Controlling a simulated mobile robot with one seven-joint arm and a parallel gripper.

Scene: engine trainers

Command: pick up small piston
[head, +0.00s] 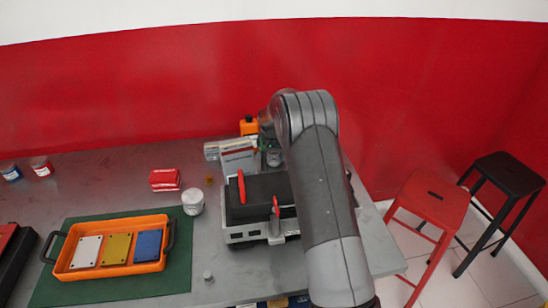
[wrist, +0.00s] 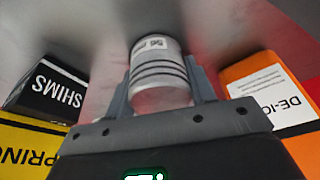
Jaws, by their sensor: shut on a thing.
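The small piston (wrist: 160,75) is a silver cylinder with dark ring grooves and a small label at its far end. In the wrist view it sits between the two grey fingers of my gripper (wrist: 162,80), which are shut on it. In the head view my arm hides most of the gripper at the back right of the bench. A small grey cylinder shows there beside the arm (head: 273,158), but I cannot tell whether it is the piston.
A black box marked SHIMS (wrist: 48,90) and an orange box (wrist: 268,92) flank the gripper. A white jar (head: 193,202), a red box (head: 165,180) and an orange tray (head: 62,262) lie left. Stools (head: 436,200) stand right.

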